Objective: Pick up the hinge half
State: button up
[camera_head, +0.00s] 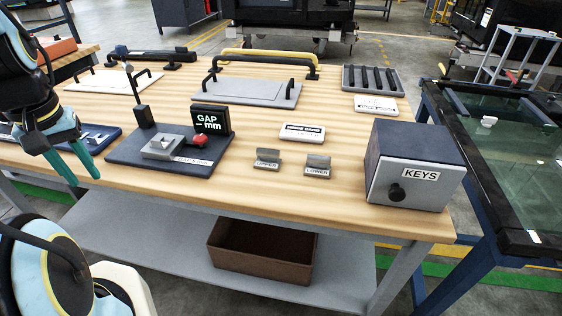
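Two small grey metal bracket pieces, which look like hinge halves, stand on the wooden table near its front edge. The left hinge half (267,158) has a label that is hard to read, perhaps UPPER. The right hinge half (317,165) is labelled LOWER. They stand apart from each other. My gripper (84,180) is at the far left, by the table's front edge, with its green fingers pointing down. Its fingers are spread with a gap between them and nothing held. It is well to the left of both hinge halves.
A dark box labelled KEYS (415,165) stands right of the hinge halves. A gauge base (125,152) with a GAP mm display (211,119) stands to their left. A white labelled plate (302,133) lies behind them. A brown bin (262,252) sits on the lower shelf.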

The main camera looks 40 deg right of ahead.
aim_at(267, 159)
jog(key=k+l+u, duration=0.1)
jog(key=u, duration=0.4)
jog(key=k+l+u, duration=0.1)
jog(key=u, duration=0.35)
jog(key=k+l+u, duration=0.3)
jog(key=k, duration=0.25)
jog(key=k+u, duration=0.3)
jog(key=k, duration=0.25)
jog(key=k+l, duration=0.1)
jog(key=k, duration=0.25)
